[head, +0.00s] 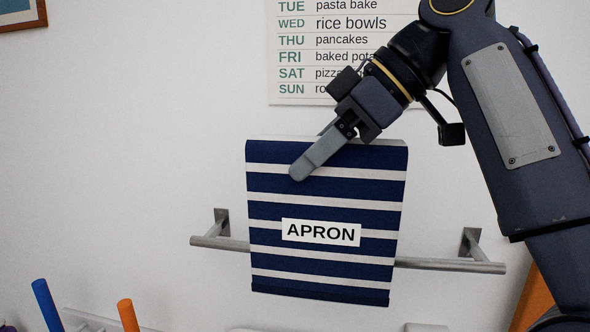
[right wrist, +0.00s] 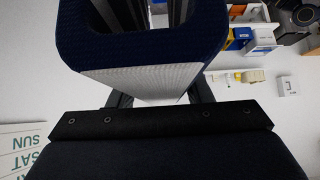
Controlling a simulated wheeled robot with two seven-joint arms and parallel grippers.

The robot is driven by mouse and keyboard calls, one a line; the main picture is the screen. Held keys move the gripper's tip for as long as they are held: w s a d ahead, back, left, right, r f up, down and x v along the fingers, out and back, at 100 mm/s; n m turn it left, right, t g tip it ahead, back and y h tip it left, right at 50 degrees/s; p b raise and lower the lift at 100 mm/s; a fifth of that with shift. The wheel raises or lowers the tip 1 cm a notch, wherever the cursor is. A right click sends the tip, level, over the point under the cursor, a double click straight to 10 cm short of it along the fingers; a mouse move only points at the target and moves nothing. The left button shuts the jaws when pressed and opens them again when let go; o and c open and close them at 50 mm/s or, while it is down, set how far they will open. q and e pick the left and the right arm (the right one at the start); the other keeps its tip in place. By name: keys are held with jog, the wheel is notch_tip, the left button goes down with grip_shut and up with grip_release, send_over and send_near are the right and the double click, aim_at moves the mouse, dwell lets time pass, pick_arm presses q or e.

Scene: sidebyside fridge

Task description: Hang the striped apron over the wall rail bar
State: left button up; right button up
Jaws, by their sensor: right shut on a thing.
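The striped apron (head: 325,210), navy and white with an APRON label, hangs from my right gripper (head: 303,168) in the head view. One finger lies across its front near the top edge; the other is hidden behind the cloth. In the right wrist view the apron (right wrist: 150,80) fills the space between the fingers, with a hollow navy fold beyond. The wall rail bar (head: 450,265) runs behind the apron's lower front, showing on both sides. The apron's top edge is well above the bar. Whether a back flap hangs behind the bar is hidden. My left gripper is out of view.
A weekly menu sheet (head: 330,50) is on the wall above. Brackets (head: 222,222) hold the bar at both ends. Blue (head: 46,303) and orange (head: 128,315) upright rods stand at lower left.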

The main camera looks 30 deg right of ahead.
jog(key=shift+r, duration=0.1)
dwell(0.3)
jog(key=shift+w+d+r+p, duration=0.1)
jog(key=shift+w+d+p, duration=0.15)
jog(key=shift+d+p, duration=0.15)
jog(key=shift+w+d+p, duration=4.25)
jog(key=shift+w+p, duration=0.5)
jog(key=shift+w, duration=0.4)
notch_tip(320, 180, down, 23)
jog(key=b, duration=2.2)
jog(key=shift+r, duration=0.1)
jog(key=o, duration=1)
jog(key=shift+s, duration=0.1)
